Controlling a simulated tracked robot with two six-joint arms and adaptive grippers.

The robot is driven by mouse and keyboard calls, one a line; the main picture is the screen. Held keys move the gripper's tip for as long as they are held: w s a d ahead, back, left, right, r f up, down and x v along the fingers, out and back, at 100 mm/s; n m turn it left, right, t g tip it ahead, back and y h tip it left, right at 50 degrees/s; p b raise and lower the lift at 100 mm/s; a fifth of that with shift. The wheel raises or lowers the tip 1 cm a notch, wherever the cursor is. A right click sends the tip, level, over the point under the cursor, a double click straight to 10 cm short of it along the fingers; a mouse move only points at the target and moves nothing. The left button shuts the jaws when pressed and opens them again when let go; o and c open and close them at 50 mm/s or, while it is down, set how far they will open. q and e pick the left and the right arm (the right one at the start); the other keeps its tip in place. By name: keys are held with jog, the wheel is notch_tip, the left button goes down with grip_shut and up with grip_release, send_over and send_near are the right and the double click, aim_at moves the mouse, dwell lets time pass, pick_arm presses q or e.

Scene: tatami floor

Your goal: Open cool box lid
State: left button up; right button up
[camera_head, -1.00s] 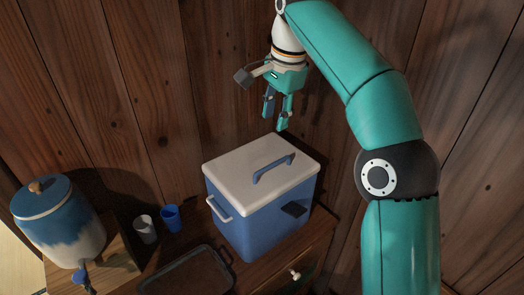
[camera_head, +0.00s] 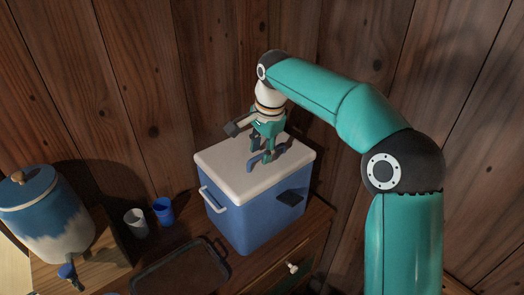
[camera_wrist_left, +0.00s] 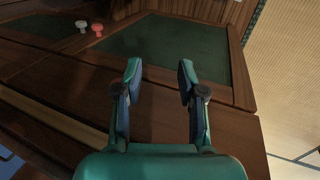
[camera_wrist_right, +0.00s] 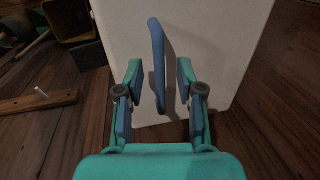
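The cool box (camera_head: 243,217) is blue with a white lid (camera_head: 221,172), which lies shut on top. A blue handle (camera_wrist_right: 157,62) stands up from the lid. My right gripper (camera_head: 261,161) has come down over the lid at this handle. In the right wrist view the right gripper (camera_wrist_right: 157,82) is open, with one finger on each side of the handle's near end and gaps between. The head view hides part of the handle behind the fingers. My left gripper (camera_wrist_left: 160,78) is open and empty in the left wrist view, above a wooden cabinet front.
A dark tray (camera_head: 180,272) lies in front of the box. A grey cup (camera_head: 136,223) and a blue cup (camera_head: 163,211) stand to its left, beside a blue-and-white dispenser (camera_head: 47,215). A wooden wall (camera_head: 170,80) rises close behind the box.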

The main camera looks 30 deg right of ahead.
jog(key=shift+f, duration=0.2)
grip_shut()
jog(key=shift+d+r, duration=0.1)
